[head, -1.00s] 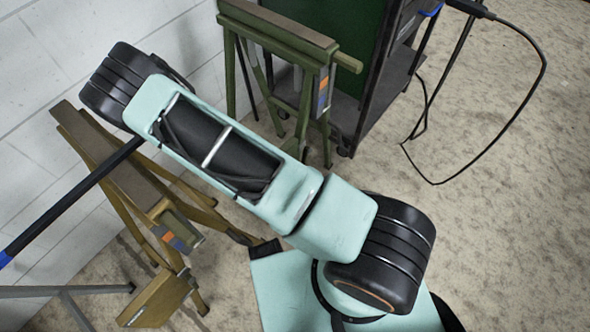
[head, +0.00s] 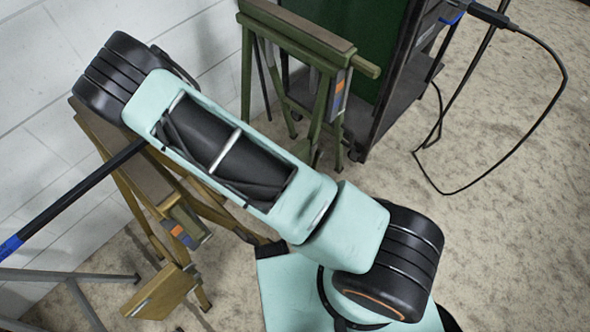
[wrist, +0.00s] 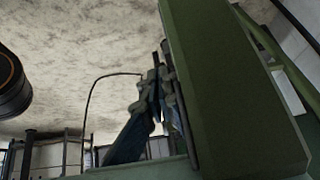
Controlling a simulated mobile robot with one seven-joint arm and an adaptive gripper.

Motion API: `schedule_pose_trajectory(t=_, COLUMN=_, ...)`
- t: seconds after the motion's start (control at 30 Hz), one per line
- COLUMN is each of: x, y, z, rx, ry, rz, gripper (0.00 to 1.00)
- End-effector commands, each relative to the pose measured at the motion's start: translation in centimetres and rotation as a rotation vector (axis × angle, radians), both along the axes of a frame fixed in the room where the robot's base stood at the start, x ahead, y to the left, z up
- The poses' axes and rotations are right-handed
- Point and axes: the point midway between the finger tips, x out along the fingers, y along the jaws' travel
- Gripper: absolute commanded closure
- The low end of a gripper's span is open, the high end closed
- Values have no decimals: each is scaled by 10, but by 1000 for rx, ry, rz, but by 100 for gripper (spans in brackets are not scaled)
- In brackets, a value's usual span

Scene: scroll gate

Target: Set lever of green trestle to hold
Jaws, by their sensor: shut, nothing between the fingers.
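The green trestle (head: 302,32) stands at the upper middle of the head view, by the white wall. A short green bar (head: 362,65) sticks out at its right end, above a plate with an orange and blue-grey label (head: 340,92). I cannot tell the lever or its setting clearly. In the wrist view a large green member (wrist: 225,90) is very close on the right. My gripper (wrist: 157,70) is shut and empty to its left; I cannot tell whether they touch. My arm hides the gripper in the head view.
A brown-yellow trestle (head: 150,175) with a similar label stands at the left, partly behind my arm. A dark cart (head: 385,110) is right of the green trestle. A black cable (head: 490,188) loops over the floor at right, where the floor is otherwise clear.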

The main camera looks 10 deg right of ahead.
Motion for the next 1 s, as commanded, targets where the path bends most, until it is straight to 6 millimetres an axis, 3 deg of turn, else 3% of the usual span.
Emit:
schedule_pose_trajectory(t=0.4, x=-21, y=31, z=48, rx=3, ry=-3, rz=3, gripper=100)
schedule_pose_trajectory(t=1.0, x=-30, y=43, z=69, rx=0, ry=-1, rz=1, gripper=100)
